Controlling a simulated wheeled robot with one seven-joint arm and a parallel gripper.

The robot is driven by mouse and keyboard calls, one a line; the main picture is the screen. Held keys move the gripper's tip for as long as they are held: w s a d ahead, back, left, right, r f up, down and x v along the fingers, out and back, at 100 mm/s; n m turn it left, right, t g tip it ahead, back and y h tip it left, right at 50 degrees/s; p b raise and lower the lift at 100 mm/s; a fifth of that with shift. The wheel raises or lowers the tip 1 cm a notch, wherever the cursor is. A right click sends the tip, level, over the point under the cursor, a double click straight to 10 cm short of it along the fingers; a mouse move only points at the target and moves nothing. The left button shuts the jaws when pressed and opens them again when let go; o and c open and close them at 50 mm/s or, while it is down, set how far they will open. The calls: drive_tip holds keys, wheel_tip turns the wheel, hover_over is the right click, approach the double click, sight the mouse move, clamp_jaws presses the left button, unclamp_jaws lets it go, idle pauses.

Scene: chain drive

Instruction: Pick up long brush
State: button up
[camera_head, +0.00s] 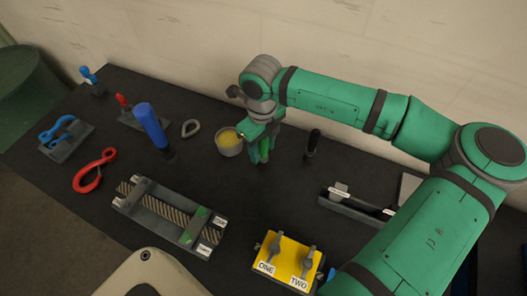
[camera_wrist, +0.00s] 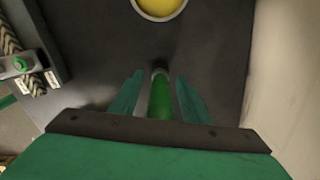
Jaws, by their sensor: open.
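A slim upright object with a green grip (camera_wrist: 160,98) and a dark end stands between my fingers in the wrist view; I take it to be the long brush, though its bristles do not show. In the head view its green part (camera_head: 264,149) is mostly hidden by my gripper (camera_head: 258,140). My gripper (camera_wrist: 159,90) is open, with one finger on each side of the green grip. A narrow gap shows beside the grip, and I cannot tell whether either finger touches it.
A grey bowl (camera_head: 229,147) with yellow contents stands just left of my gripper. A black upright handle (camera_head: 312,142) stands to the right. A tall blue cylinder (camera_head: 151,125), red hook (camera_head: 94,170), chain fixture (camera_head: 149,205) and yellow switch box (camera_head: 287,258) share the dark table.

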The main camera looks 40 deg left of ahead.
clamp_jaws()
drive_tip(key=shift+w+r, duration=0.1)
